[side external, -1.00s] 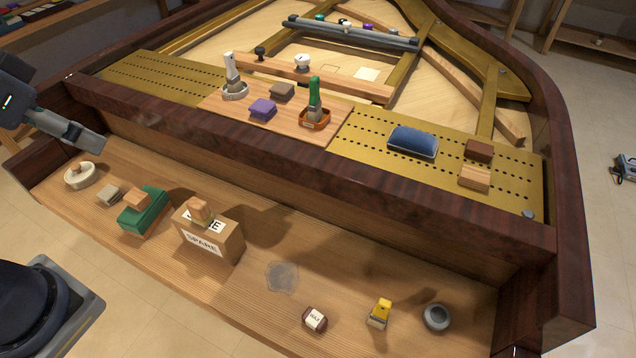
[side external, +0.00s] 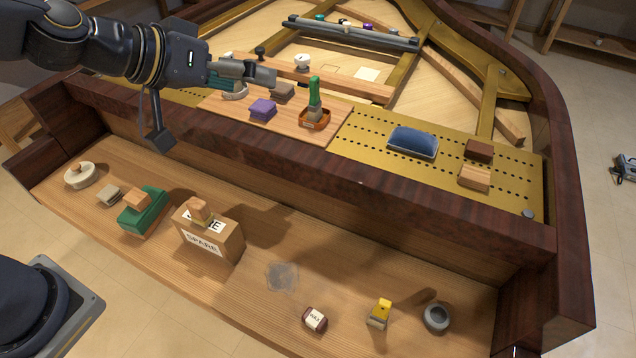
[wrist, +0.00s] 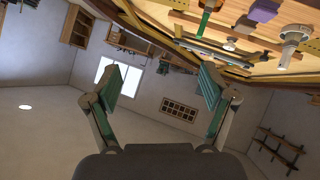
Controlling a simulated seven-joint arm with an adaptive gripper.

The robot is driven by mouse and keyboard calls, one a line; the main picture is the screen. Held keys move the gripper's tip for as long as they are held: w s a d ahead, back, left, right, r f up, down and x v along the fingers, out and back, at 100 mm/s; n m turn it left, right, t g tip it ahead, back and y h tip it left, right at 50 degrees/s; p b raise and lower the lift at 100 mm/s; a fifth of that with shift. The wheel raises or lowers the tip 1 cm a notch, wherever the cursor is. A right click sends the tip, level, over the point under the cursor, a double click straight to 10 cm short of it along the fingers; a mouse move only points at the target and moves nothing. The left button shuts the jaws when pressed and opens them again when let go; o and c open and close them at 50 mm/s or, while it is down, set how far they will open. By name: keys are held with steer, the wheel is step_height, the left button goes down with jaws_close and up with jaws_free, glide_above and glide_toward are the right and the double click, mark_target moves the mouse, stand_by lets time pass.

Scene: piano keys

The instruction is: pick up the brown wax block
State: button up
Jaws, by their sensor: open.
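The brown wax block (side external: 314,320) lies on the wooden shelf at the front, with a white label reading WAX on it. It does not show in the wrist view. My gripper (side external: 262,76) is up at the left, above the piano's brass plate and wooden board, far from the wax block. In the wrist view my gripper (wrist: 160,85) has its two green-padded fingers spread wide with nothing between them.
On the shelf stand a yellow-handled item (side external: 380,313), a grey ring (side external: 436,317), a SPARE box (side external: 208,236), a green block (side external: 143,211) and a white round pot (side external: 80,176). The dark piano rim (side external: 300,166) rises behind the shelf.

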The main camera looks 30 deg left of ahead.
steer(key=s+d+f+g+y, duration=0.1)
steer(key=s+d+f+g, duration=0.1)
steer(key=d+f, duration=0.8)
steer(key=m+g+y, duration=0.3)
steer(key=g, duration=0.1)
glide_toward(314, 319)
steer(key=x, duration=0.4)
steer(key=shift+w+a, duration=0.3)
steer(key=shift+a, duration=0.05)
steer(key=shift+h, duration=0.3)
steer(key=shift+s+d+x, duration=0.1)
steer(key=shift+s+x, duration=0.05)
steer(key=shift+x, duration=1.2)
steer(key=shift+s+d+x, duration=0.1)
steer(key=shift+s+x, duration=0.05)
steer(key=shift+x, duration=1.2)
steer(key=shift+f, duration=0.1)
steer(key=c, duration=1.2)
steer(key=shift+c, duration=0.2)
